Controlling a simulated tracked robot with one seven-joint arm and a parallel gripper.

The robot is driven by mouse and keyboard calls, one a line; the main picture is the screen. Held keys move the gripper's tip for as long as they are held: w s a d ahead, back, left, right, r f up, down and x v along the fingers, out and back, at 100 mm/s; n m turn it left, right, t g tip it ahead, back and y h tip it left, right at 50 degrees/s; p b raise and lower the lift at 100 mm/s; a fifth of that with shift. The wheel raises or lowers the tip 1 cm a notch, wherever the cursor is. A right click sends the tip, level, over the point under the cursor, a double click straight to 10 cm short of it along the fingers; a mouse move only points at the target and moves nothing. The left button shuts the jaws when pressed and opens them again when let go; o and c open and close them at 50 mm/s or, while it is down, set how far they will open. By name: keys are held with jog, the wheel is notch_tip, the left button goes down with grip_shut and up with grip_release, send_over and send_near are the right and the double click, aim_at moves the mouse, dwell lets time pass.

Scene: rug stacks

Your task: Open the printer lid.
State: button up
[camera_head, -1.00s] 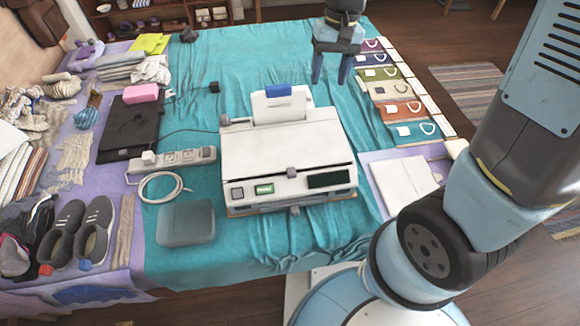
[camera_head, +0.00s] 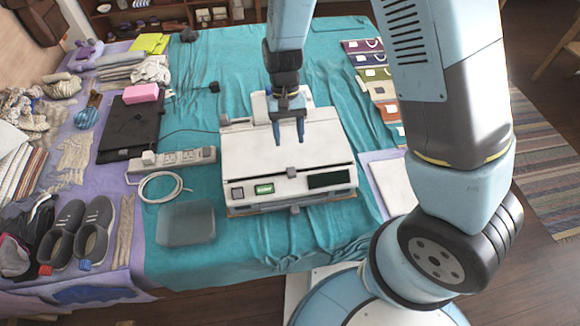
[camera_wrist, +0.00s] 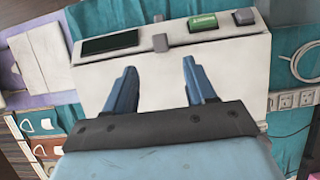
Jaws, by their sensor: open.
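The white printer (camera_head: 262,165) stands on the teal cloth in the middle of the head view, its flat lid (camera_head: 250,153) lying closed. A small grey tab (camera_head: 291,172) sits at the middle of the lid's front edge. The front panel has a green display (camera_head: 264,189) and a dark panel (camera_head: 328,180). My gripper (camera_head: 289,140) is open and empty, pointing down above the rear part of the lid. In the wrist view the two blue fingers (camera_wrist: 158,88) stand apart over the white lid (camera_wrist: 235,65), with the tab (camera_wrist: 160,43) beyond them.
A power strip (camera_head: 186,159) with a coiled white cable (camera_head: 163,187) and a grey translucent box (camera_head: 186,224) lie left of the printer. A row of coloured cards (camera_head: 376,75) and a white flat item (camera_head: 392,184) lie to its right. Cloth in front is clear.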

aim_at(292, 171)
jog(key=x, duration=1.1)
grip_shut()
dwell(0.3)
